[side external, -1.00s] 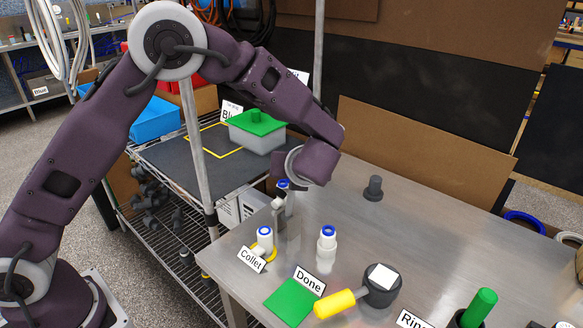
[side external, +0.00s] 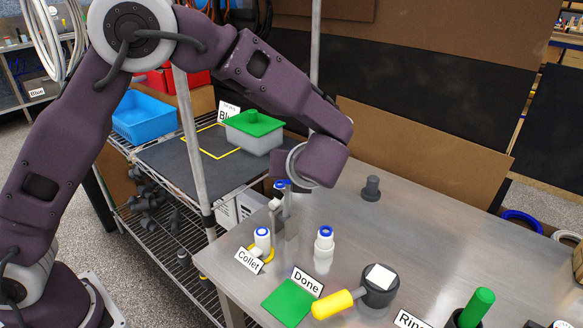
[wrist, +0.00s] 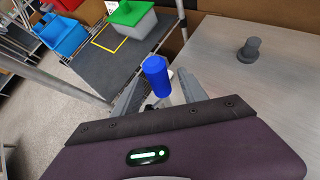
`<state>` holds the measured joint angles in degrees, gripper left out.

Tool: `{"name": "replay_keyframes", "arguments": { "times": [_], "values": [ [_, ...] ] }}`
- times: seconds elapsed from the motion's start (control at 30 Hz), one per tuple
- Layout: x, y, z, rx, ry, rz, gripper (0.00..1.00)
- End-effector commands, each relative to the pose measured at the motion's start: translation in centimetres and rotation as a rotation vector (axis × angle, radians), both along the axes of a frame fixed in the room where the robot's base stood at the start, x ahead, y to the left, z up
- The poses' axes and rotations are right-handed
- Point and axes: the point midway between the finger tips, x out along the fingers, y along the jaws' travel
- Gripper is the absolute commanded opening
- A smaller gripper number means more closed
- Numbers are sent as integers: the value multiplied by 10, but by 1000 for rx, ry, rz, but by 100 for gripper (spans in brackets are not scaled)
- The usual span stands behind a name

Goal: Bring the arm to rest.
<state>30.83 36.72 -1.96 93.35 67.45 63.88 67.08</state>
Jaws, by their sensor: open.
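My gripper (side external: 280,212) points down over the left part of the metal table (side external: 345,225), behind the Collet and Done labels. In the wrist view its fingers (wrist: 158,92) are spread apart. A blue cylinder-shaped piece (wrist: 155,75) shows between them; its blue also shows beside the gripper in the side view (side external: 282,184). I cannot tell whether a finger touches it or what holds it up.
White fittings with blue tops stand by the Collet label (side external: 262,238) and behind the Done label (side external: 324,245). A green mat (side external: 287,303), a yellow-handled tool (side external: 333,304) and a dark grey peg (side external: 371,188) are on the table. A green-lidded bin (side external: 255,135) stands on the shelf.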

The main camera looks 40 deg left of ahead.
Motion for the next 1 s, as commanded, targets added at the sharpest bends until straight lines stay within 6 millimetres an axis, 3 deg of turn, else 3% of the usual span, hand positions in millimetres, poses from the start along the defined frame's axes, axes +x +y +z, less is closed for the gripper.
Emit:
{"name": "replay_keyframes", "arguments": {
  "times": [0.13, 0.47, 0.53, 0.63, 0.7, 0.77, 0.9, 1.0],
  "values": [
    [-8, -10, 8, -1, 1, 0, 50],
    [-17, -10, 14, -48, -9, 42, 50],
    [-42, -12, 26, -179, -29, 156, 50],
    [-91, 25, 57, -434, -150, 445, 50],
    [-138, 47, 75, -653, -269, 704, 50],
    [-178, 57, 85, -838, -375, 928, 50],
    [-255, 56, 93, -1237, -610, 1426, 50],
    [-288, 45, 91, -1450, -728, 1697, 50]
  ]
}}
